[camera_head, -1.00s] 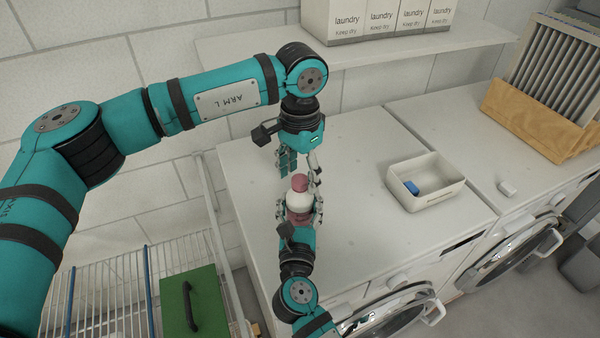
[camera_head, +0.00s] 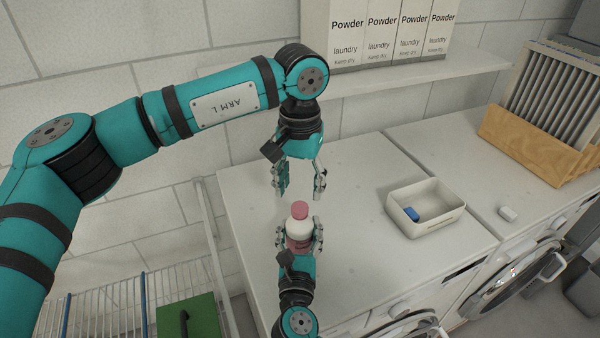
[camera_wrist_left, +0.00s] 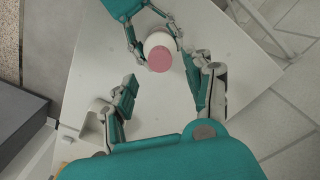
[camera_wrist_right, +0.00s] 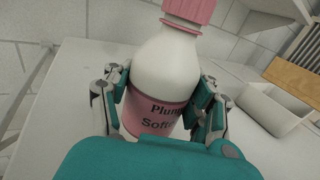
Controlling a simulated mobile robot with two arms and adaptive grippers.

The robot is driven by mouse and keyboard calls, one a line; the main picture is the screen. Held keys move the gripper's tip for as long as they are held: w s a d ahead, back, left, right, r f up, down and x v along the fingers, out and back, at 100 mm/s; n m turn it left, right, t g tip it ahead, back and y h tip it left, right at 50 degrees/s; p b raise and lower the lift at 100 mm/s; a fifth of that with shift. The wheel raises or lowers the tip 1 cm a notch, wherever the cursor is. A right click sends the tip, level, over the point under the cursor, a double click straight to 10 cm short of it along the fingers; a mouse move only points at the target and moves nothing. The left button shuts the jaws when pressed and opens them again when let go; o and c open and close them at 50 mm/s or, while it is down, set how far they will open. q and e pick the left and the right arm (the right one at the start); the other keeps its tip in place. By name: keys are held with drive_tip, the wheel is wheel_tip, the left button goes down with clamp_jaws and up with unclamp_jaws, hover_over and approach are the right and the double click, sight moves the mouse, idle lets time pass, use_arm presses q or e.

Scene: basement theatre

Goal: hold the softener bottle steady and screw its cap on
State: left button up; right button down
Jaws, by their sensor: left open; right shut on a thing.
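The softener bottle (camera_head: 299,229) is white with a pink label and stands upright on the white machine top. Its pink cap (camera_head: 300,208) sits on the neck; the cap also shows in the right wrist view (camera_wrist_right: 190,10), cut off by the top edge. My right gripper (camera_head: 299,236) is shut around the bottle's body, a finger on each side of the label (camera_wrist_right: 158,112). My left gripper (camera_head: 299,193) is open and empty just beyond and above the cap. In the left wrist view the cap (camera_wrist_left: 159,58) lies between its spread fingers, apart from them.
A white open bin (camera_head: 428,222) with a blue item (camera_head: 411,214) stands to the right. Powder boxes (camera_head: 380,30) stand on a wall shelf (camera_head: 430,75). A wire rack (camera_head: 110,295) and green case (camera_head: 190,318) are at lower left.

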use_arm(q)
drive_tip(key=n, duration=0.4)
drive_tip(key=shift+r+n, duration=0.2)
drive_tip(key=shift+n, duration=0.2)
drive_tip(key=n, duration=0.6)
drive_tip(key=shift+r+n, duration=0.2)
drive_tip(key=shift+n, duration=0.2)
drive_tip(key=n, duration=0.6)
drive_tip(key=shift+r+n, duration=0.25)
drive_tip(key=shift+n, duration=0.05)
drive_tip(key=n, duration=0.4)
drive_tip(key=shift+r+n, duration=0.15)
drive_tip(key=shift+n, duration=0.15)
drive_tip(key=n, duration=0.6)
drive_tip(key=shift+r+n, duration=0.2)
drive_tip(key=shift+n, duration=0.1)
drive_tip(key=n, duration=0.4)
drive_tip(key=shift+r+n, duration=0.15)
drive_tip(key=shift+n, duration=0.15)
drive_tip(key=n, duration=0.4)
drive_tip(key=shift+r, duration=0.1)
drive_tip(key=n, duration=0.6)
drive_tip(key=shift+r, duration=0.2)
